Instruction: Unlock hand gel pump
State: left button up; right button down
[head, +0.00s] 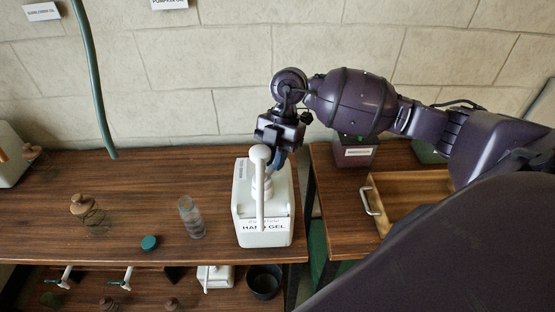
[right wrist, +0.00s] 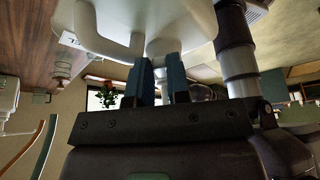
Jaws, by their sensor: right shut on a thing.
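The white hand gel container (head: 262,234), with a "HAND GEL" label on its front, stands upright near the right end of the wooden counter. Its white pump (head: 259,190) rises from the top, with a rounded head and a long spout pointing toward me. My right gripper (head: 275,163) reaches down behind the pump and hides part of its neck. In the right wrist view the blue fingers (right wrist: 163,82) are shut on the white pump neck, just by the inverted-looking container (right wrist: 185,15). My left gripper is not in view.
A clear glass (head: 191,218), a teal lid (head: 149,243) and a cork-topped jar (head: 88,211) stand left of the container. A wooden drawer (head: 415,190) and a dark labelled box (head: 355,151) are at right. A green hose (head: 95,80) hangs at left.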

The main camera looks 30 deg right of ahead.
jog(key=shift+w+a+n, duration=0.1)
jog(key=shift+w+n, duration=0.05)
jog(key=shift+n, duration=0.25)
jog(key=c, duration=1.1)
grip_release()
